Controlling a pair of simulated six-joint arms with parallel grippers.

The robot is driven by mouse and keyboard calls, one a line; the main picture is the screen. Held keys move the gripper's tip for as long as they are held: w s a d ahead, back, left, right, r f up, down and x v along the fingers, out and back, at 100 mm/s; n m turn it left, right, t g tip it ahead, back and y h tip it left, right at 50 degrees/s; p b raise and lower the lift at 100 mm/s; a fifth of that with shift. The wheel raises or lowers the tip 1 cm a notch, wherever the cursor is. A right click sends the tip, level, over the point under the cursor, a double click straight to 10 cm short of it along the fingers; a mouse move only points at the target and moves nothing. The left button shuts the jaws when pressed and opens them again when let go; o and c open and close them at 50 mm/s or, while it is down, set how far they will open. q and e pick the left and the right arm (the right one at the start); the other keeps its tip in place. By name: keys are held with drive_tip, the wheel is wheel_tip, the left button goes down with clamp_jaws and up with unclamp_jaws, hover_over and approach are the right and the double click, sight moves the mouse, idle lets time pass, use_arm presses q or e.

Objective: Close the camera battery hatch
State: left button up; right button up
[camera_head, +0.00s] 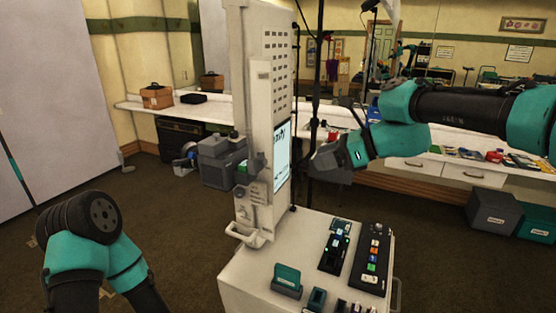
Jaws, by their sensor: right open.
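A tall beige upright machine (262,50) with vent slots and a lit screen (282,155) stands in the middle of the view. A narrow raised panel (259,110) runs down its front left of the screen. I cannot tell for sure which part is the camera battery hatch. My right gripper (316,163) is open and empty, just right of the screen, pointing left toward the machine. I cannot tell whether it touches anything. My left arm shows at the lower left, but its gripper is out of view.
A beige cart top (258,280) in front of the machine holds black button panels (370,257), a teal-fronted block (287,280) and small parts. A thin dark pole (316,90) rises behind my right gripper. A white counter (150,106) lines the wall. Dark floor is clear at left.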

sight(266, 162)
drive_tip(key=d+f+m+t+y, duration=0.1)
drive_tip(key=d+f+t+y, duration=0.2)
drive_tip(key=f+t, duration=0.1)
drive_tip(key=shift+s+f, duration=0.15)
drive_tip(key=shift+f, duration=0.45)
drive_tip(key=shift+y, duration=0.3)
drive_tip(key=x, duration=1.7)
drive_tip(key=shift+r, duration=0.1)
drive_tip(key=shift+c, duration=0.3)
clamp_jaws()
